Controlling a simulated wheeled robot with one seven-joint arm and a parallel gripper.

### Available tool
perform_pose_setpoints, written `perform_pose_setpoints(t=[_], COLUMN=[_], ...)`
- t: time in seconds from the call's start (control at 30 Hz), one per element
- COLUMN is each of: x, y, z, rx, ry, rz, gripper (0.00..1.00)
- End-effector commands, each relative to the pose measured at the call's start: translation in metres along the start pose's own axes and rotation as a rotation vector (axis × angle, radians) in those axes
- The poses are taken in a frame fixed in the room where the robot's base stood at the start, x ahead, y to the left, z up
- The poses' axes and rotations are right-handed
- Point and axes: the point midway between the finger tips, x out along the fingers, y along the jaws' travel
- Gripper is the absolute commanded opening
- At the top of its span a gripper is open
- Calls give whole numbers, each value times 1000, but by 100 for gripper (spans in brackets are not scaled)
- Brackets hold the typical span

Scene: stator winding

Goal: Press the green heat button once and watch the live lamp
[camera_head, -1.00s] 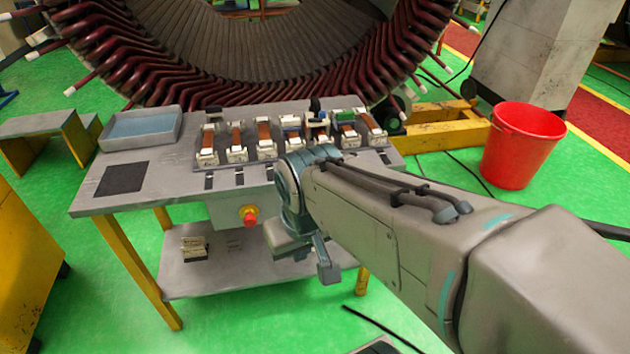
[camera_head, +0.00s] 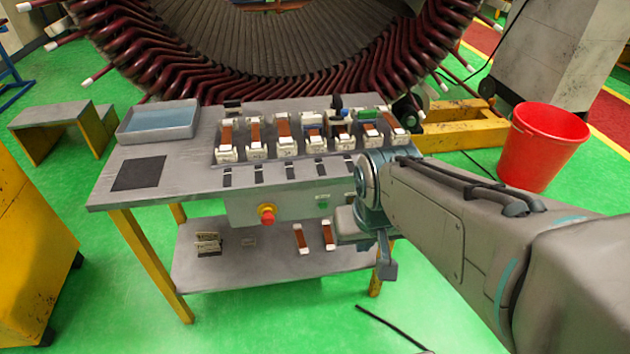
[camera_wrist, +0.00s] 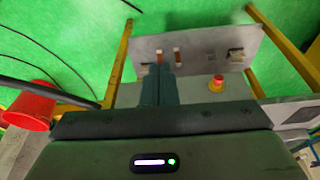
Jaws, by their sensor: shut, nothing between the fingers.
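The control box (camera_head: 290,208) hangs under the table's front edge. A small green spot (camera_head: 322,199), apparently the green heat button, shows on its right part. A red stop knob (camera_head: 267,214) on a yellow base sits on its left. I cannot pick out the live lamp. My gripper (camera_head: 345,222) is just right of the green spot, in front of the box. In the wrist view my gripper (camera_wrist: 160,72) has its fingers together, empty, with the red knob (camera_wrist: 217,83) to their right; the green button is not visible there.
The table (camera_head: 200,180) bears a row of coil blocks and a blue tray (camera_head: 157,117). Two brown pieces lie on the lower shelf (camera_head: 270,255). A red bucket (camera_head: 541,145) stands on the floor at right. The stator (camera_head: 250,75) is behind.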

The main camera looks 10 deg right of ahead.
Motion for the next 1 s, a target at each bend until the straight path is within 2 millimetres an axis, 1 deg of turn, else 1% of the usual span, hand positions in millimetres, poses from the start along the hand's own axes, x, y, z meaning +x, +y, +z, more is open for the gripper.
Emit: perform_pose_setpoints(t=[0.03,0.17,0.3,0.47,0.5,0.7,0.83,0.9,1.0], x=[15,57,108,164,178,240,268,278,286], y=[3,10,16,16,16,7,-2,-6,-10], z=[-7,-31,-54,-72,-75,-90,-100,-106,-114], rx=[25,99,185,293,325,510,653,729,820], ry=[-2,23,57,97,107,162,204,227,257], rz=[16,45,38,-22,-46,-204,-334,-402,-485], gripper=[0,0,0,0,0,0,0,0,0])
